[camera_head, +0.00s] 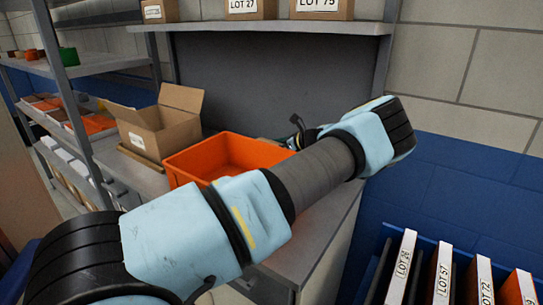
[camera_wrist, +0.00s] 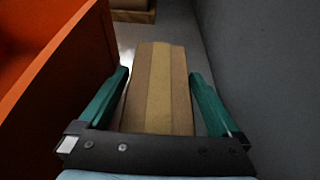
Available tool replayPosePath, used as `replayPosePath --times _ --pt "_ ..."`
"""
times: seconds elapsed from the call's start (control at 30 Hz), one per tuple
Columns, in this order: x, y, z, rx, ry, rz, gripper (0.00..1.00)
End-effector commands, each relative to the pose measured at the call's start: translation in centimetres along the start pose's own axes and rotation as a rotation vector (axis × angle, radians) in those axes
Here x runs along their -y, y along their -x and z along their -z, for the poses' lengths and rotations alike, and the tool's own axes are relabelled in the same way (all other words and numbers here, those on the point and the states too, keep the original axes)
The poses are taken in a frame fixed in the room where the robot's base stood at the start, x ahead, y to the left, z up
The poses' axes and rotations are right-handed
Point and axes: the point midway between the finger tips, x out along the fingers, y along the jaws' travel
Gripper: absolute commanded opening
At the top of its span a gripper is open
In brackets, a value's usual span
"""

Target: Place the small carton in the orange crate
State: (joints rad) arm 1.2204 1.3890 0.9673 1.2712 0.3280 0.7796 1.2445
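The orange crate (camera_head: 190,166) stands open on the grey counter in the head view, and its wall (camera_wrist: 60,60) fills the left of the wrist view. The small carton (camera_wrist: 158,95), brown with a paler lengthwise strip, lies outside the crate, between its wall and a grey surface on the right. My gripper (camera_wrist: 160,75) has a green finger on each side of the carton, tips close to its sides. I cannot tell whether they touch it. The carton's near end is hidden behind my gripper's bracket. My arm hides the carton and fingers in the head view.
An open cardboard box (camera_head: 165,125) stands left of the crate. A shelf (camera_head: 270,28) with LOT boxes hangs above. A rack (camera_head: 90,62) with bins is at the left. A blue holder with labelled folders (camera_head: 440,270) is at the lower right.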

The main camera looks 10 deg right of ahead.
Motion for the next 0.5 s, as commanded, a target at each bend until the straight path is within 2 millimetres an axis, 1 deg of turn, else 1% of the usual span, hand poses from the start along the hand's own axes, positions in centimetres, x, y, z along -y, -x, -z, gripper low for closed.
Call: replayPosePath --times 0.03,0.07,0.5 --pt "0.0 0.02 0.01 0.0 0.0 0.0 0.92" --pt "0.0 0.02 0.01 0.0 0.0 0.0 0.89" --pt "-0.01 0.05 0.01 0.0 0.0 0.0 0.39"
